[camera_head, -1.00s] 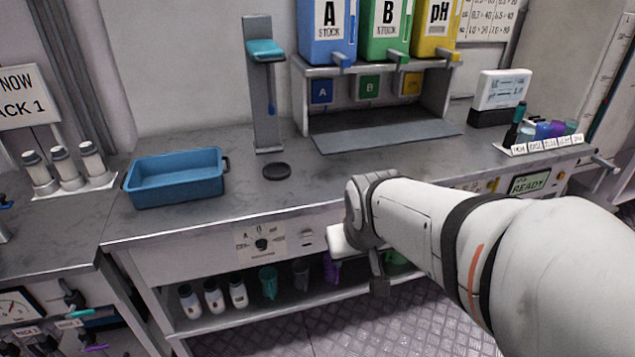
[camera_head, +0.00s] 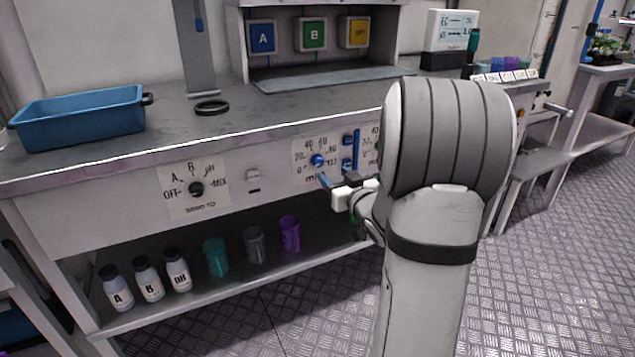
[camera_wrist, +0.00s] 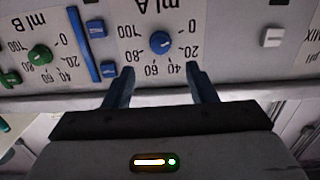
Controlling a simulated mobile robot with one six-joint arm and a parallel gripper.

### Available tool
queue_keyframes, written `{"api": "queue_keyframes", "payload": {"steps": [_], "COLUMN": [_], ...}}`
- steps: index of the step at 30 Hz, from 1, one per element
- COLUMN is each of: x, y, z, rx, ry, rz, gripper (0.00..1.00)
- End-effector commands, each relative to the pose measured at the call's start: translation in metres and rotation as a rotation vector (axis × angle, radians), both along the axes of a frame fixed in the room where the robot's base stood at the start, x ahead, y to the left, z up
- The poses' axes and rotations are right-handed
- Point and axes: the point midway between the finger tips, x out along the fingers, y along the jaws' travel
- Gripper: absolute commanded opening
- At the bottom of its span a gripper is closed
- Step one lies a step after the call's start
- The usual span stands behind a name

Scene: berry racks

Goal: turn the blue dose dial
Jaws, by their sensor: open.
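The blue dose dial (camera_head: 318,160) is a small round knob on a white scale plate on the front panel of the bench. In the wrist view the blue dial (camera_wrist: 160,42) shows upside down, under the letters "ml A", with numbers around it. My gripper (camera_head: 338,186) is just in front of and below the dial in the head view. In the wrist view my gripper (camera_wrist: 160,82) is open and empty. Its two fingers point at the plate, one on each side of the dial's line, and the dial lies beyond the fingertips, apart from them.
A blue slider strip (camera_wrist: 84,40) runs beside the dial, with a green dial (camera_wrist: 40,54) past it. A black selector knob (camera_head: 196,189) is on the panel to the left. A blue tray (camera_head: 80,118) stands on the bench. Bottles (camera_head: 148,280) and cups stand on the shelf below.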

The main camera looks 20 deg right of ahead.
Motion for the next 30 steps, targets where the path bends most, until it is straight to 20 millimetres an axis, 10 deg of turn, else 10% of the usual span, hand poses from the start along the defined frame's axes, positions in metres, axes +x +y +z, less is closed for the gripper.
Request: {"api": "queue_keyframes", "payload": {"steps": [18,30], "x": [0.072,0.077], "y": [0.001,0.001], "z": [-0.004,-0.003], "rx": [0.006,0.007], "ry": [-0.023,-0.021], "rz": [0.014,0.012], "gripper": [0.51,0.47]}}
